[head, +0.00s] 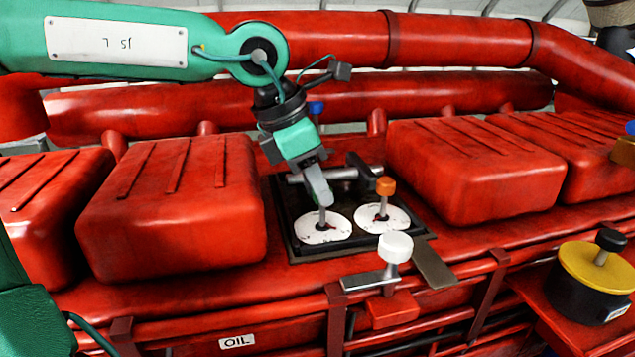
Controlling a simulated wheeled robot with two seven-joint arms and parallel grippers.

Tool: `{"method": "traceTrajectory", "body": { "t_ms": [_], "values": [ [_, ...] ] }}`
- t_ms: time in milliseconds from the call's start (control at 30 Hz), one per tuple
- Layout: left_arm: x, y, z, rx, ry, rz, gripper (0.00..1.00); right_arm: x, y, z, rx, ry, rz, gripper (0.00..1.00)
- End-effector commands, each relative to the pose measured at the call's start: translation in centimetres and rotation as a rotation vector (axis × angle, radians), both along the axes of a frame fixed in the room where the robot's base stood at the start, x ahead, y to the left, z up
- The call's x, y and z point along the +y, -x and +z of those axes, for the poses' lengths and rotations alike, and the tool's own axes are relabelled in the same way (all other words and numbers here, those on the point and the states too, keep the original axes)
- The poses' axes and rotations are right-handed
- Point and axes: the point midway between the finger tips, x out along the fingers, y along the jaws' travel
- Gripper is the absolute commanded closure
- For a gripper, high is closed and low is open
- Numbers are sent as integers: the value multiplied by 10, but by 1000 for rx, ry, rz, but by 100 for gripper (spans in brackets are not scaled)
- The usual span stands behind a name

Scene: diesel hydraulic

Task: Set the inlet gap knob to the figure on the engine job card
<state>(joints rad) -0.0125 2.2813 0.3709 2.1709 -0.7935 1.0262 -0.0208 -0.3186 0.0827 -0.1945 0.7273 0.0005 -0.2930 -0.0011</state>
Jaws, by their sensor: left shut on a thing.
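My left gripper (322,200) reaches down from the upper left and is shut on the knob of the left white dial (323,236). The fingers cover the knob's top; its thin grey stem shows below them. To the right is a second white dial (398,219) with an orange knob (385,187) on a grey stem, apart from the gripper. Both dials sit in a dark recessed tray (290,247) on the red engine. I cannot read the dial marks or tell which knob is named inlet gap. No job card is identifiable. My right gripper is out of view.
Red covers stand left (175,215) and right (470,180) of the tray. A white knob on a lever (395,248) rises in front. A yellow-topped dial (595,267) with a black knob is at right. A blue knob (317,107) shows behind the gripper. An OIL label (237,341) is below.

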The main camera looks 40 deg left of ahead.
Motion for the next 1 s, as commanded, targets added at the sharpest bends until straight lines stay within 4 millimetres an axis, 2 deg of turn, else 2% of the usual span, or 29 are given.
{"method": "traceTrajectory", "body": {
  "t_ms": [600, 800, 1000],
  "values": [
    [3, -4, 1, 0, 1, -556, 96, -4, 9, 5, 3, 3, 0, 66],
    [3, -5, 1, -1, 0, -680, 96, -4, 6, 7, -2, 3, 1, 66],
    [3, -6, 1, -1, 0, -756, 96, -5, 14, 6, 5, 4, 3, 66]
  ]
}}
